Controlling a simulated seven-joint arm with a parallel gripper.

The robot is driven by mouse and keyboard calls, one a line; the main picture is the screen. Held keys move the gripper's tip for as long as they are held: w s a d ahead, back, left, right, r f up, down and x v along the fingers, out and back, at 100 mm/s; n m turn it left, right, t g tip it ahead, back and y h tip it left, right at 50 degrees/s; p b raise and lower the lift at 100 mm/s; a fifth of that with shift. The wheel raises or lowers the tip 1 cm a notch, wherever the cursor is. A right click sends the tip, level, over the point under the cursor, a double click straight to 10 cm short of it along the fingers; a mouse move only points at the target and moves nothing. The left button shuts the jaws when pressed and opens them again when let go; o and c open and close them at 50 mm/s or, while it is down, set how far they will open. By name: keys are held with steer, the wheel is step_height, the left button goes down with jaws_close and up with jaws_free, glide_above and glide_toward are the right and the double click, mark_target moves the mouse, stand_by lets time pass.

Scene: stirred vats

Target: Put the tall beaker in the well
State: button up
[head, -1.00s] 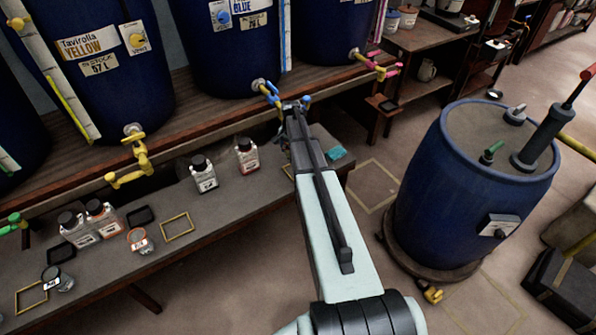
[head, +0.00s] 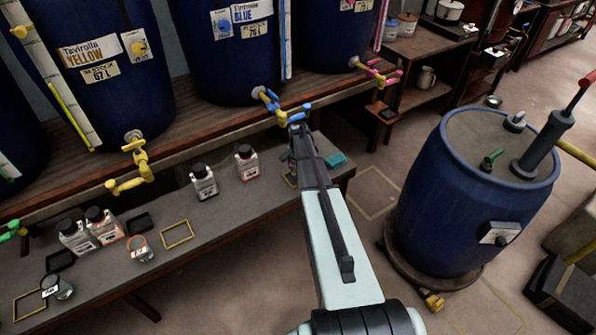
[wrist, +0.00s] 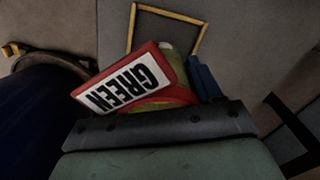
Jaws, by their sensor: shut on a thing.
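My gripper (wrist: 165,108) is shut on a beaker (wrist: 178,72) with yellow-green colour and a red-framed tag reading GREEN upside down, seen in the wrist view. It appears to be the tall beaker, but its height and base are hidden. I cannot tell for certain which marked place is the well.
The grey bench (head: 245,212) holds several bottles, a red-rimmed beaker (head: 140,248), black trays and another yellow frame (head: 177,234). A blue barrel (head: 445,215) stands on the floor at right.

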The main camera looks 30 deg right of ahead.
steer(key=shift+f, duration=1.1)
steer(key=shift+f, duration=0.15)
steer(key=o, duration=1.2)
steer(key=shift+c, duration=0.2)
step_height(320, 180, up, 12)
